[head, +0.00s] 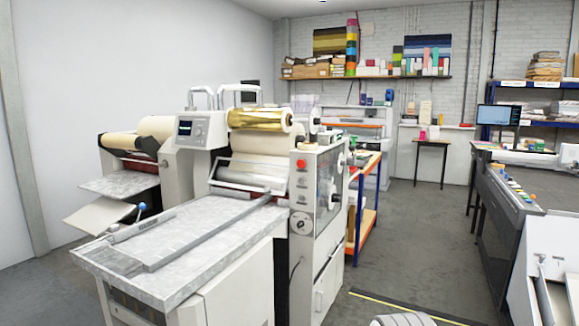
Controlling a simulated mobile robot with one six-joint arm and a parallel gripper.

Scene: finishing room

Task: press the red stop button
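The red stop button (301,163) is the large round red button near the top of the narrow white control panel (302,205) on the front of the laminating machine. Smaller controls sit below it on the same panel, with a round dial (301,223) lower down. Nothing covers the button. My gripper does not show in the head view, so its place relative to the button and whether it is open or shut cannot be seen.
The machine's grey feed table (185,237) juts toward me, left of the panel. Grey floor (400,235) is open to the panel's right. A long dark machine (510,215) stands at right. An orange-edged bench (364,215) stands behind the laminator.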

